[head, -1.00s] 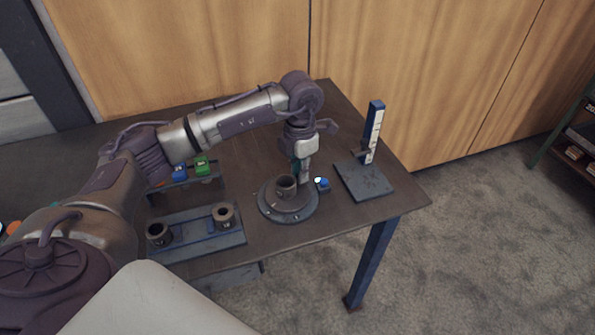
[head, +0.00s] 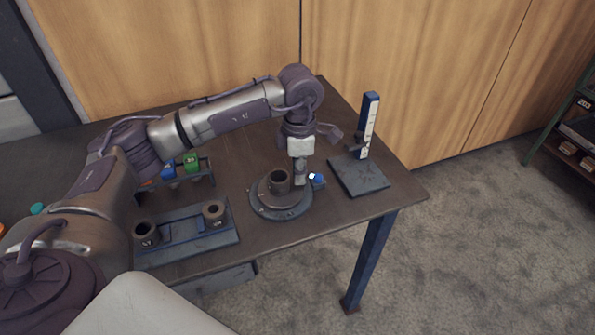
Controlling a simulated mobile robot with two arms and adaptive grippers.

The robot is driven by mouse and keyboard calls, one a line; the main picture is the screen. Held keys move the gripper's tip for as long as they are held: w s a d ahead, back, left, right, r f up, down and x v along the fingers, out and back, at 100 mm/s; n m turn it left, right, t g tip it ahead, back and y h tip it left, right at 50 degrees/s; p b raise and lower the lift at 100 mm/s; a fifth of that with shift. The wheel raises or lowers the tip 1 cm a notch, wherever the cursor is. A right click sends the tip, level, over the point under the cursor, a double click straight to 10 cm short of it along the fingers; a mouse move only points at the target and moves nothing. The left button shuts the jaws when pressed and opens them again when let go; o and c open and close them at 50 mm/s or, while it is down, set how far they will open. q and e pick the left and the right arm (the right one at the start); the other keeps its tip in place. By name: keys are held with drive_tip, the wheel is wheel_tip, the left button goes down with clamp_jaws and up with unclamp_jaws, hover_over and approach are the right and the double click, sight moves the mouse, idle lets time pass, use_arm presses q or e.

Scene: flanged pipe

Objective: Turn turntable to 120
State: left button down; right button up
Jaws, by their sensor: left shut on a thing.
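The turntable (head: 268,207) is a round dark grey disc with small marks on its rim, near the table's front edge. A short upright pipe (head: 279,183) stands at its middle. My left gripper (head: 300,178) points down from above at the right back side of the pipe. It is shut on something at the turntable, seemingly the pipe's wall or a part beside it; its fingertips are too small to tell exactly. A small blue knob with a white end (head: 316,179) sits just right of the turntable. Any angle marking is too small to read. My right gripper is out of view.
A dark blue tray (head: 190,238) at the left holds two short pipes, one at each end (head: 146,235), (head: 213,213). Behind it a rack (head: 205,182) carries green and blue blocks. A height gauge (head: 369,128) stands on a square plate (head: 358,178) at the right.

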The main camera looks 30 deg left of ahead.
use_arm(q)
drive_tip(key=shift+s+d+m+b, duration=0.3)
drive_tip(key=shift+m+b, duration=0.3)
drive_tip(key=shift+m, duration=0.4)
drive_tip(key=shift+s+d+m+b, duration=0.25)
drive_tip(key=shift+m+b, duration=0.3)
drive_tip(key=shift+m, duration=0.45)
drive_tip(key=shift+s+d+m+b, duration=0.15)
drive_tip(key=shift+s+m+b, duration=0.2)
drive_tip(key=shift+m+b, duration=0.5)
drive_tip(key=shift+s+m, duration=0.1)
drive_tip(key=shift+m, duration=0.35)
drive_tip(key=c, duration=1.1)
unclamp_jaws()
wheel_tip(320, 180, up, 12)
